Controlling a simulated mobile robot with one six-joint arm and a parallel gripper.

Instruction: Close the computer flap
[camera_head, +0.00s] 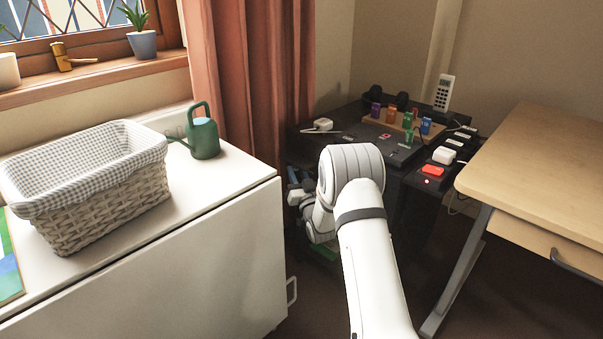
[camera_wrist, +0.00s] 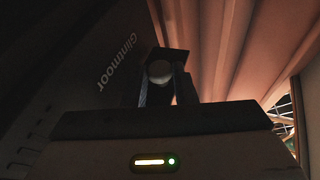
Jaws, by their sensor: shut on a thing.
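My gripper (camera_wrist: 162,80) is shut around a small pale round piece (camera_wrist: 159,71), which looks like a knob. I cannot make out the flap's outline or how far it stands open. In the head view the dark computer-like box (camera_head: 396,158) stands in the corner beyond my arm. My arm bends down in front of it and hides its lower front, and the gripper's fingers cannot be made out there.
A white cabinet (camera_head: 190,265) with a wicker basket (camera_head: 105,205) and green watering can (camera_head: 204,138) stands at left. A curtain (camera_head: 262,70) hangs behind. A wooden desk (camera_head: 545,150) stands at right.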

